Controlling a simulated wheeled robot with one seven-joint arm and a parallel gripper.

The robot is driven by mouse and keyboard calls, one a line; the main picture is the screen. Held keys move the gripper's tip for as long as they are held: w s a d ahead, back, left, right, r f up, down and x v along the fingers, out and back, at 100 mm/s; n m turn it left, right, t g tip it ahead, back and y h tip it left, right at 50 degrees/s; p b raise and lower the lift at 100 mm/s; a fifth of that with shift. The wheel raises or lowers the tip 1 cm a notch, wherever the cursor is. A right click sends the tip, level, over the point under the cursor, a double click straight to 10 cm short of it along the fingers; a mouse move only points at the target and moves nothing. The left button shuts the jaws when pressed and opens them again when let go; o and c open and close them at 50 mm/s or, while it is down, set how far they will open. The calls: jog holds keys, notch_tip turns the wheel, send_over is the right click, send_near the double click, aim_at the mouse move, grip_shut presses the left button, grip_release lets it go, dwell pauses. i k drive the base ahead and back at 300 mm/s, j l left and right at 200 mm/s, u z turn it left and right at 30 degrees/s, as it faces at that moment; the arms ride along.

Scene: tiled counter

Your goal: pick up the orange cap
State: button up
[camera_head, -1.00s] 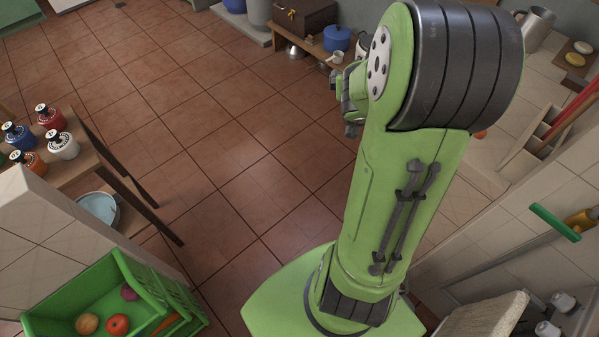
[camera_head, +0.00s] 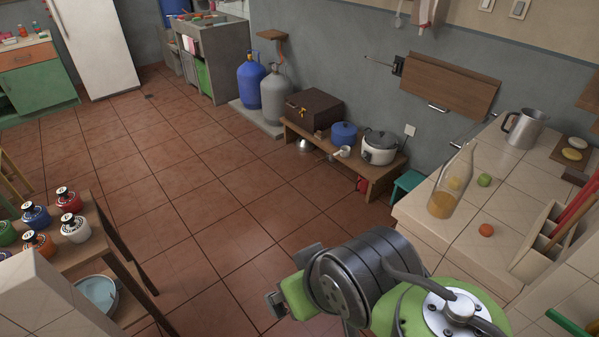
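A small round orange thing (camera_head: 486,230), which looks like the orange cap, lies on the tiled counter (camera_head: 463,254) at the right. A similar small green one (camera_head: 484,180) lies farther back. A glass bottle (camera_head: 447,190) with orange contents stands to their left. My arm (camera_head: 365,285) fills the lower middle, left of the counter and apart from the orange thing. What seems to be part of my gripper (camera_head: 282,298) shows at the arm's left end. The arm hides much of it, and its fingers cannot be made out.
A metal jug (camera_head: 524,130) stands at the counter's back, beside a board with yellow items (camera_head: 573,154). A divided holder (camera_head: 545,240) with red handles is right of the orange thing. A low bench (camera_head: 375,172) holds pots.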

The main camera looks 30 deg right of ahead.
aim_at(487, 230)
jog(key=z, duration=2.1)
